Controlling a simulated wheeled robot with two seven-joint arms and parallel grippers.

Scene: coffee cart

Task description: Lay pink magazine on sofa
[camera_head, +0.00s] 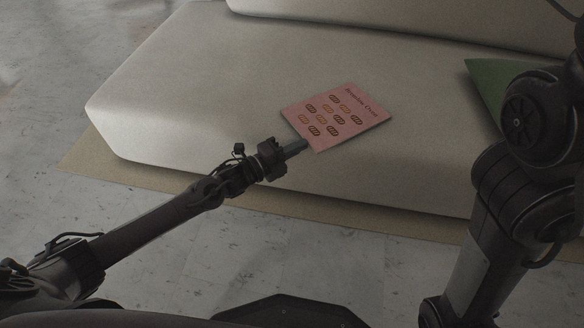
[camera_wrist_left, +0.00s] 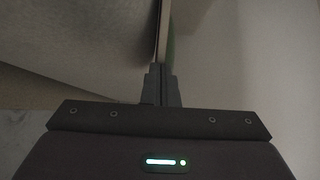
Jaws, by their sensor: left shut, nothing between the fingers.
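The pink magazine (camera_head: 336,116) lies flat on the seat of the pale sofa (camera_head: 190,85), near its front edge, with its printed cover up. My left gripper (camera_head: 303,145) is shut and empty, with its fingertips at the magazine's near left edge. I cannot tell whether they touch it. In the left wrist view the shut fingers (camera_wrist_left: 161,76) point at the magazine (camera_wrist_left: 162,38), which shows as a thin edge-on strip just beyond the tips. My right arm is in the head view on the right, but its gripper is out of the picture.
A green cushion (camera_head: 488,92) lies on the seat at the right, partly hidden by my right arm. The sofa stands on a tan rug (camera_head: 125,168) over a grey stone floor (camera_head: 190,255). The seat left of the magazine is clear.

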